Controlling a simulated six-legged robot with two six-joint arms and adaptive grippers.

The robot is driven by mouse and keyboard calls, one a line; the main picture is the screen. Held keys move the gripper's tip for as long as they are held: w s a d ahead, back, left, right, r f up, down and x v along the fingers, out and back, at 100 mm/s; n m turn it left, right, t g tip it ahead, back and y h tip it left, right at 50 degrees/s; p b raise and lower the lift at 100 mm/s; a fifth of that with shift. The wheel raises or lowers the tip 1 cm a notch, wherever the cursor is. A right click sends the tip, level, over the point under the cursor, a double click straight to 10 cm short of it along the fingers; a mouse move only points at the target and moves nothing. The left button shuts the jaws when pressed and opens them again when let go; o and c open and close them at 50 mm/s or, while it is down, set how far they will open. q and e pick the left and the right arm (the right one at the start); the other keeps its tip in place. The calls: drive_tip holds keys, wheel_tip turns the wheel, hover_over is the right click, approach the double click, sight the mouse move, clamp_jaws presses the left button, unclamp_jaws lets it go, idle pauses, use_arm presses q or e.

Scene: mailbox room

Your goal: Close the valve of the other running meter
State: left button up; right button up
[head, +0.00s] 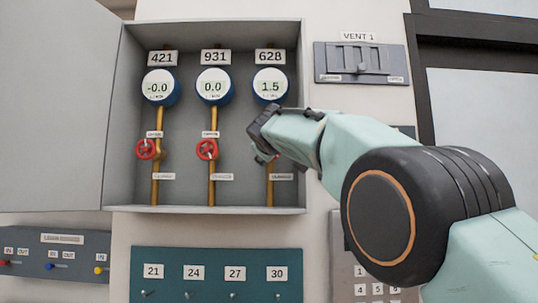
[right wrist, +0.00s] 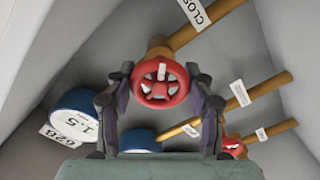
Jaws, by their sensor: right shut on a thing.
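Three meters hang in an open grey cabinet: 421 (head: 158,87) reads -0.0, 931 (head: 213,86) reads 0.0, and 628 (head: 270,85) reads 1.5. Meter 628 also shows in the right wrist view (right wrist: 85,117). Each sits on a brass pipe with a red valve wheel; those of 421 (head: 146,149) and 931 (head: 206,149) are in plain sight. My right gripper (head: 264,148) is at the 628 pipe, mostly covering its valve. In the right wrist view its fingers close around the 628 red wheel (right wrist: 160,87). My left gripper is out of view.
The cabinet door (head: 55,105) stands open at left. The cabinet's side wall (head: 301,110) is close to my right arm. A vent panel (head: 360,63) is at upper right.

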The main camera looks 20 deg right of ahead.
drive_tip(key=m, duration=0.1)
drive_tip(key=f+m, duration=0.1)
drive_tip(key=m, duration=0.1)
drive_tip(key=shift+w, duration=0.1)
drive_tip(key=shift+m+b, duration=0.3)
drive_tip(key=shift+m, duration=0.1)
drive_tip(key=shift+r, duration=0.1)
drive_tip(key=shift+r, duration=0.2)
drive_tip(key=o, duration=0.8)
drive_tip(key=shift+s, duration=0.2)
drive_tip(key=o, duration=0.4)
drive_tip(key=shift+r, duration=0.15)
drive_tip(key=shift+c, duration=0.2)
drive_tip(key=shift+s, duration=0.1)
